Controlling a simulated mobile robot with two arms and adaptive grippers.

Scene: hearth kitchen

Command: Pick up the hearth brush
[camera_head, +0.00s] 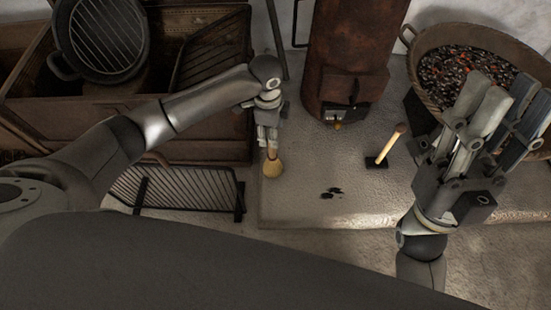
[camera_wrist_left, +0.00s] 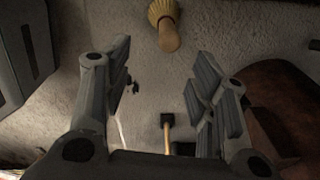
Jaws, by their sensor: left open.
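The hearth brush (camera_head: 273,168) has pale straw bristles and a short wooden handle. It is on the pale stone hearth, just below my left gripper (camera_head: 268,140) in the head view. In the left wrist view the brush (camera_wrist_left: 167,28) shows at the top, its handle toward me. There it appears ahead of the gap between the spread fingers of my left gripper (camera_wrist_left: 163,62), which is empty. I cannot tell how high the fingers are above it. My right gripper (camera_head: 508,112) is open and empty at the right, in front of the ember pan.
A black-headed tool with a wooden handle (camera_head: 376,162) and dark lumps (camera_head: 332,193) lie on the hearth. A rusty stove (camera_head: 345,60) stands behind. A pan of embers (camera_head: 428,42) is at right. A wooden chest (camera_head: 200,128) and a black grate (camera_head: 185,190) are at left.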

